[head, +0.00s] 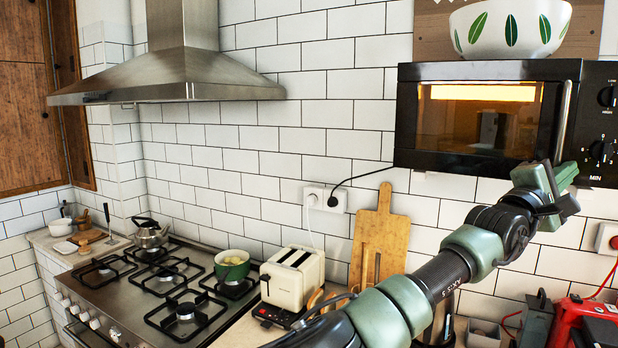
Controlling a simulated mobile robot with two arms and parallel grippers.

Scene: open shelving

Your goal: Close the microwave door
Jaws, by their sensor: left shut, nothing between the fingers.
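The black microwave (488,160) hangs at the upper right, with its control panel and knobs (602,150) at the right edge. Its door (407,130) has a lit orange window and looks flush or almost flush with the body; I cannot tell whether a small gap remains. The vertical metal handle (564,118) is on the door's right side. My left gripper (552,182) is shut and empty, close to the handle's lower end. I cannot tell whether it touches the door. My right gripper is not in view.
A white bowl with green leaves (512,28) stands on top of the microwave. Below are a wooden cutting board (378,238), a cream toaster (292,277), a stove (150,285) with a green pot (232,262), and a red item (580,318). A range hood (180,75) is at left.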

